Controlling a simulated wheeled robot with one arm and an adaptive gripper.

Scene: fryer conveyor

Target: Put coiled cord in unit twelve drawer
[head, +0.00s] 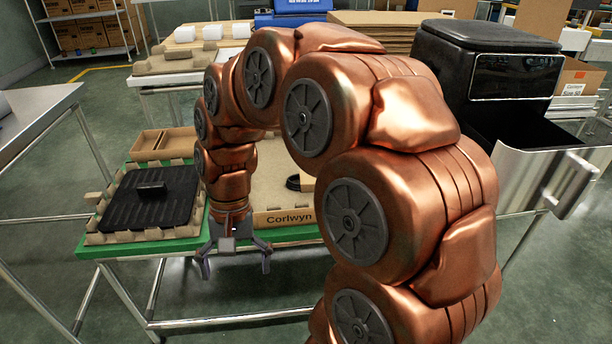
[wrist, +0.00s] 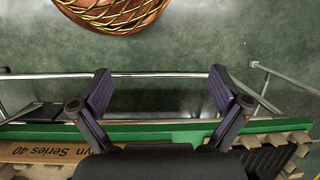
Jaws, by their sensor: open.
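My gripper (head: 236,264) points down, open and empty, in front of the green-edged table. The wrist view shows its two fingers (wrist: 160,88) spread wide with only the floor and a metal rail beyond them. A black curved item (head: 293,183), perhaps the coiled cord, lies in the Corlwyn carton (head: 284,216) behind and right of my gripper, partly hidden by my arm. A black fryer unit (head: 490,75) stands at the right. Its drawer (head: 545,178), with a silver front and handle, appears pulled out. I cannot see a unit number, and the drawer's inside is mostly hidden.
A black ribbed plate (head: 150,197) with a raised handle lies in cardboard packing on the green table (head: 180,244), left of the carton. An open brown box (head: 163,143) is behind it. My arm blocks the middle. Floor in front is clear.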

